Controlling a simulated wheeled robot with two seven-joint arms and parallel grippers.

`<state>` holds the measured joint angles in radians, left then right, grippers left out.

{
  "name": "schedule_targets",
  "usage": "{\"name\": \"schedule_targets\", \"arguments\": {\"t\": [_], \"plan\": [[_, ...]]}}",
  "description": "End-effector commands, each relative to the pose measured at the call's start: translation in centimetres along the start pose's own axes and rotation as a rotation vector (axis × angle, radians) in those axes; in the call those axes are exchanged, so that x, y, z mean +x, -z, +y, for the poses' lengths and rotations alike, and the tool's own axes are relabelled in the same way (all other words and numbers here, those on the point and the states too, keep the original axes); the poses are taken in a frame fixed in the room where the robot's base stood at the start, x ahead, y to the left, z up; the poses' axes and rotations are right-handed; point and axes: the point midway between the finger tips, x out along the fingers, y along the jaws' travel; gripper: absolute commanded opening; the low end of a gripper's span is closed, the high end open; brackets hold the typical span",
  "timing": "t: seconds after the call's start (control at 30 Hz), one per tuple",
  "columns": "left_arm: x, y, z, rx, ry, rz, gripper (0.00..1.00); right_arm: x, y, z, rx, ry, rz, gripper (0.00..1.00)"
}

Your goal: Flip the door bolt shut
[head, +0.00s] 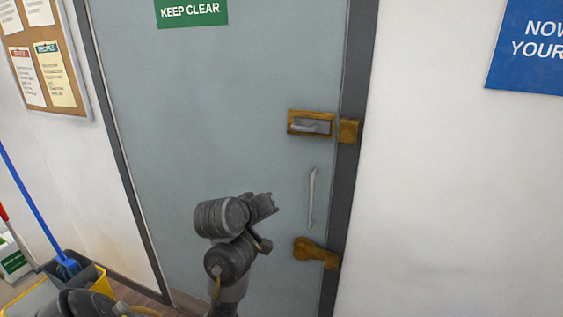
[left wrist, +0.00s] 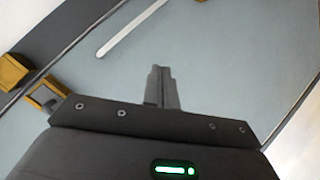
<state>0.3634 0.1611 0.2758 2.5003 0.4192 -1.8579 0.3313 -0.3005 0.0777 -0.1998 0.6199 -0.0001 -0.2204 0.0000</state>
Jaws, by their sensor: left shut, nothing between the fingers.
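A grey-blue door (head: 210,90) is closed in its dark frame. Near its right edge is a brass plate (head: 292,123) with a grey bolt lever (head: 311,127) lying sideways in it. A brass keeper (head: 348,131) sits beside it on the frame. I cannot tell whether the bolt enters the keeper. In the left wrist view the plate (left wrist: 34,102) and keeper (left wrist: 12,72) show at the left, the plate partly hidden by my gripper body. My left gripper (head: 268,203) is shut and empty, below and left of the bolt. Its fingers (left wrist: 163,76) are together. My right gripper is not in view.
A grey pull handle (head: 312,198) stands upright below the bolt. A brass fitting (head: 315,252) is lower, at the door's right edge. A yellow mop bucket (head: 98,280) and a blue-handled mop (head: 35,210) stand at the lower left.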

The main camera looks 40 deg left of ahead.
Motion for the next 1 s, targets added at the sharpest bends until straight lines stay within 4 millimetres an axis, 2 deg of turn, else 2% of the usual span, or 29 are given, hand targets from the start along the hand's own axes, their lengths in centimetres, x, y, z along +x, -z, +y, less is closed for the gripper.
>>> {"name": "schedule_targets", "arguments": {"t": [0.03,0.1,0.2,0.33,0.4,0.53,0.87,1.0], "plan": [[-1.3,3.6,1.9,-0.113,-0.067,0.061,0.00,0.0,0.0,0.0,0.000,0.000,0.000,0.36],[-3.1,7.4,3.5,-0.257,-0.151,0.112,0.00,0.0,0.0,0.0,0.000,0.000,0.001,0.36],[-5.7,11.4,5.2,-0.423,-0.264,0.158,0.00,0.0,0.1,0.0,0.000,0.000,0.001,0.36],[-8.2,14.6,6.5,-0.564,-0.375,0.186,0.00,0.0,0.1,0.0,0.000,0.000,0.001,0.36],[-9.1,15.5,6.8,-0.606,-0.412,0.193,0.00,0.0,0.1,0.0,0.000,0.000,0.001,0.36],[-9.7,16.2,7.0,-0.642,-0.442,0.195,0.00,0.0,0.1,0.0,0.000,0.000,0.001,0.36],[-9.7,16.2,7.0,-0.641,-0.441,0.195,0.00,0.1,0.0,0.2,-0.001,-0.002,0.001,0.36],[-9.1,16.1,6.9,-0.640,-0.440,0.195,0.00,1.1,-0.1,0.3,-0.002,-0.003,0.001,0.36]]}}
